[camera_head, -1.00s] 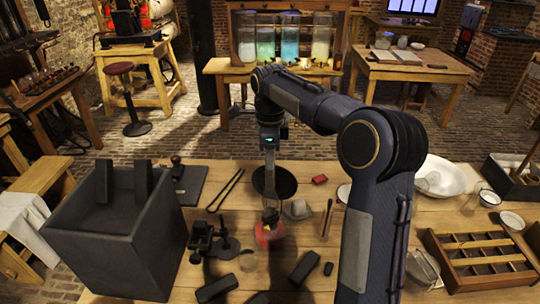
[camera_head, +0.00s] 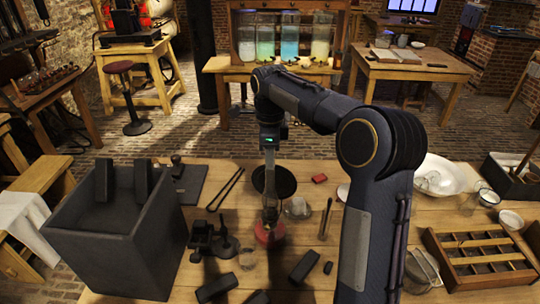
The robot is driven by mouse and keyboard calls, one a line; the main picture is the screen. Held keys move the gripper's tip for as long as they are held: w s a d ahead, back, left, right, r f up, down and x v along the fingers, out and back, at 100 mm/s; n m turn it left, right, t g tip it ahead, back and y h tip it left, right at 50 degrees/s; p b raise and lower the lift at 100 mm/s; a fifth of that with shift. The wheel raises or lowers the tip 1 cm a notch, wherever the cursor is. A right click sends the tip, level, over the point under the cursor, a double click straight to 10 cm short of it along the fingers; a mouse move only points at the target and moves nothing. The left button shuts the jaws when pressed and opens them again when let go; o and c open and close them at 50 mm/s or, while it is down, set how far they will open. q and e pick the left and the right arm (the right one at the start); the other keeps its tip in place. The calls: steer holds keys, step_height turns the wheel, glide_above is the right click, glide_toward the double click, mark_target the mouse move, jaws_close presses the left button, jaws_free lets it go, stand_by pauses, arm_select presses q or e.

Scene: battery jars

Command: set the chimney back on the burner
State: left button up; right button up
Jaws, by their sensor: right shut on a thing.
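A small oil lamp with a red base, the burner (camera_head: 270,232), stands on the wooden table. The clear glass chimney (camera_head: 270,212) shows faintly just above the red base, upright. My right gripper (camera_head: 269,196) points straight down over the lamp and is shut on the chimney. I cannot tell whether the chimney's lower end touches the burner. My left gripper is not in view.
A large dark open box (camera_head: 115,235) stands at the left. A small black device (camera_head: 205,238) is close left of the lamp, and a dark round plate (camera_head: 278,182) lies behind it. Dark blocks (camera_head: 299,266) lie in front. A compartment tray (camera_head: 485,258) is at the right.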

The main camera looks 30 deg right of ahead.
steer(key=shift+f+b, duration=0.45)
steer(key=shift+f, duration=0.35)
steer(key=o, duration=1.1)
step_height(320, 180, up, 8)
steer(key=shift+f, duration=0.15)
